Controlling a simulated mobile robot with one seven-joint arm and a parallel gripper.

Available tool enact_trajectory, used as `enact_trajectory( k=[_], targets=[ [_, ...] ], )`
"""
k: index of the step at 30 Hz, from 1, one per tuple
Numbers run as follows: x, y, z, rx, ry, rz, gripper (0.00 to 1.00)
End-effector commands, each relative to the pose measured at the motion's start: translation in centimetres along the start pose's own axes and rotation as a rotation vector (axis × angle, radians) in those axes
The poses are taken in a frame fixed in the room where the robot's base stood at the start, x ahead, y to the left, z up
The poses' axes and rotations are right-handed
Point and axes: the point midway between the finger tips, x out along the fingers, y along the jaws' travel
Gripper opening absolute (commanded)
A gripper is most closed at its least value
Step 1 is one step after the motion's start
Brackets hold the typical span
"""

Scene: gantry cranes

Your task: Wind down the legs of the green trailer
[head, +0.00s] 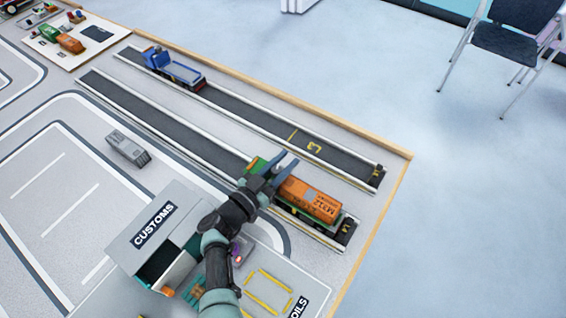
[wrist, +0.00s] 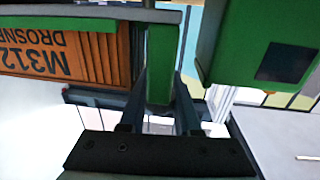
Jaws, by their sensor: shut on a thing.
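The green trailer (head: 284,208) stands in the near lane, at its right end, with an orange container (head: 310,199) on it. The container, marked M312, also shows at upper left in the wrist view (wrist: 60,55). My gripper (head: 281,168) is at the trailer's left end. In the wrist view its two fingers (wrist: 160,100) stand either side of an upright green bar (wrist: 162,60) and are shut on it. A green block with a dark panel (wrist: 265,45) is right of the bar, apart from it. I cannot make out the legs clearly.
A blue truck (head: 175,70) stands in the far lane. A grey container (head: 128,149) lies on the board at left. The customs building (head: 150,235) is close to my arm. A wooden edge (head: 380,222) bounds the board at right.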

Motion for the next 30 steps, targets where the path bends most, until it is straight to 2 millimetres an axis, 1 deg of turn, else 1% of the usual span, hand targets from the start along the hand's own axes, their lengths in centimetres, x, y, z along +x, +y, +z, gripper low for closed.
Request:
enact_trajectory(
  k=[1,16,17,21,30],
  targets=[
    [-0.05,0.37,0.57,-0.003,-0.009,0.013,0.0],
    [-0.03,0.57,0.6,-0.004,-0.011,0.029,0.0],
    [-0.03,0.57,0.6,-0.004,-0.011,0.029,0.37],
    [-0.02,0.45,0.44,-0.003,-0.007,0.027,0.62],
    [0.0,0.25,0.1,-0.001,-0.003,0.025,0.62]
  ],
)
